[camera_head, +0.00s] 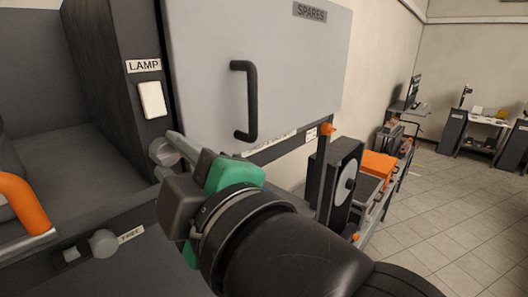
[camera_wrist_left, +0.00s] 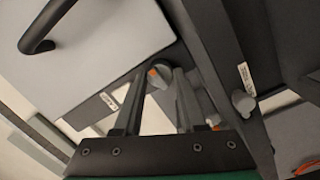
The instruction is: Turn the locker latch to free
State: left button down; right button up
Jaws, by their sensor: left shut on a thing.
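The grey locker door (camera_head: 255,70) carries a SPARES plate and a black bar handle (camera_head: 245,100); it looks closed. The latch (camera_head: 163,152) is a small grey rounded part near the door's lower left corner, largely hidden by my gripper. In the left wrist view the latch (camera_wrist_left: 159,75) shows a bit of orange and sits between the fingertips. My left gripper (camera_head: 178,144), with a green body part, is shut on the latch; its two fingers (camera_wrist_left: 160,84) also show in the wrist view. The right gripper is not in view.
A LAMP label and white switch (camera_head: 152,99) are on the dark panel left of the door. A grey knob (camera_head: 103,243) and an orange handle (camera_head: 22,203) are lower left. A dark unit with a round dial (camera_head: 346,184) stands right. Open tiled floor (camera_head: 440,220) lies beyond.

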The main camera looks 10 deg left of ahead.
pick_arm(q)
jog(key=shift+n, duration=0.6)
jog(key=shift+n+p, duration=0.6)
jog(key=shift+n, duration=0.4)
jog(key=shift+d+f+n+y+p, duration=0.1)
jog(key=shift+n+y+p, duration=0.3)
jog(key=shift+n, duration=1.5)
jog(key=c, duration=0.8)
grip_release()
jog(key=shift+o, duration=0.2)
jog(key=b+v, duration=0.2)
jog(key=v, duration=0.9)
jog(key=shift+s+d, duration=0.2)
